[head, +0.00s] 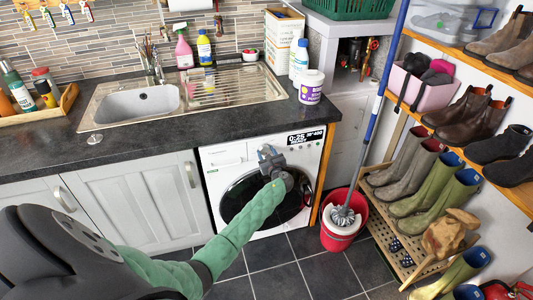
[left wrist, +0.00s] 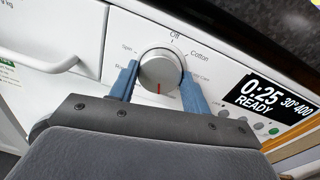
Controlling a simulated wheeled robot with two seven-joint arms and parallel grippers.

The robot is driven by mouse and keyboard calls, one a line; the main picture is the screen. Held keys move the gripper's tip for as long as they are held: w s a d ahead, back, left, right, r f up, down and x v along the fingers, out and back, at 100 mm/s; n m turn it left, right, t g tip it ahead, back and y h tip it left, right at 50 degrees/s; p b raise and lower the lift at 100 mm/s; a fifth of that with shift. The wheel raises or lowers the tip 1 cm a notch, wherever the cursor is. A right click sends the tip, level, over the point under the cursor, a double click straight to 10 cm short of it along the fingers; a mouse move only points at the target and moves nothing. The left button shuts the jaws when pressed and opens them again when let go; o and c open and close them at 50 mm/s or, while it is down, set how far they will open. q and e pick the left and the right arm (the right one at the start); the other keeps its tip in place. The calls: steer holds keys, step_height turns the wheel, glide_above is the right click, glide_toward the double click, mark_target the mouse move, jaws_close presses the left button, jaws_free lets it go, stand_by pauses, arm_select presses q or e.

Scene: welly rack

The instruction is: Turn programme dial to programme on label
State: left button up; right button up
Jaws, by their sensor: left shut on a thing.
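The washing machine (head: 217,171) stands under the worktop, its round door partly hidden by my left arm. In the left wrist view its programme dial (left wrist: 158,66) is a silver round knob with a red mark pointing down in the picture. Labels around it include Off at the top, Cotton to the right and Spin to the left; lower labels are partly hidden. The display (left wrist: 268,100) reads 0:25 READY 30° 400. My left gripper (head: 268,152) is at the panel, its blue fingers on either side of the dial, shut on it. My right gripper is not in view.
The worktop (head: 300,116) with a sink (head: 150,103) and bottles runs above the machine. A red bucket (head: 340,232) with a mop stands on the floor to the right, beside the shoe rack (head: 400,240). Tiled floor in front is clear.

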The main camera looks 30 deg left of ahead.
arm_select(q)
steer(key=shift+f, duration=0.15)
steer(key=o, duration=1)
steer(key=shift+c, duration=0.2)
steer(key=shift+s+d, duration=0.2)
steer(key=shift+d, duration=0.05)
steer(key=b+v, duration=0.2)
steer(key=v, duration=0.5)
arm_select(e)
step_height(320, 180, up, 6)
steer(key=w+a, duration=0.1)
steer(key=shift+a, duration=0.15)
arm_select(q)
steer(key=shift+d, duration=0.15)
